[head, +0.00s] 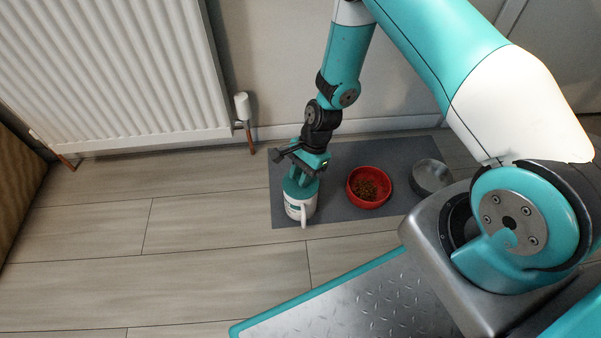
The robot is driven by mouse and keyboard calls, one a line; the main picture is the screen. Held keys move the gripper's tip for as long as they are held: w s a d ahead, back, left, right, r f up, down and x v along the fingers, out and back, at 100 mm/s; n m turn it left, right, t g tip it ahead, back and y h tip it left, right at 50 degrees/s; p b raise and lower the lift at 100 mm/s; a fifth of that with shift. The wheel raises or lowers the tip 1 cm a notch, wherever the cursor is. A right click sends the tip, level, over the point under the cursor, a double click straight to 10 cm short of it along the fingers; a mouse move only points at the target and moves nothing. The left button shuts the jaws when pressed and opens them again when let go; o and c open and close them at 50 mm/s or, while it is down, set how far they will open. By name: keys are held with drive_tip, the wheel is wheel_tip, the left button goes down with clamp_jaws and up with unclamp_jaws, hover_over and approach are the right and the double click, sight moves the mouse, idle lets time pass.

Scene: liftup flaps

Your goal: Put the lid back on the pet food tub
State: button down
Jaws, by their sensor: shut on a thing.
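The pet food tub (295,211) is white with a handle at its front and stands upright at the left end of the grey mat. A teal lid (291,187) is at the top of the tub. My gripper (300,173) points down over the tub and is shut on the lid. The lid looks level and in line with the tub's mouth. I cannot tell whether it is seated or held just above the rim, as the gripper hides part of it.
A red bowl of kibble (374,201) and a metal bowl (431,164) stand on the grey mat (339,206) right of the tub. A white radiator (110,75) with a valve (242,107) is on the wall at the left. The wooden floor (190,225) left of the mat is clear.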

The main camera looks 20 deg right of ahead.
idle(0.4)
drive_tip(key=shift+c, duration=2.1)
unclamp_jaws()
drive_tip(key=shift+r+p, duration=3.55)
drive_tip(key=shift+p, duration=0.05)
clamp_jaws()
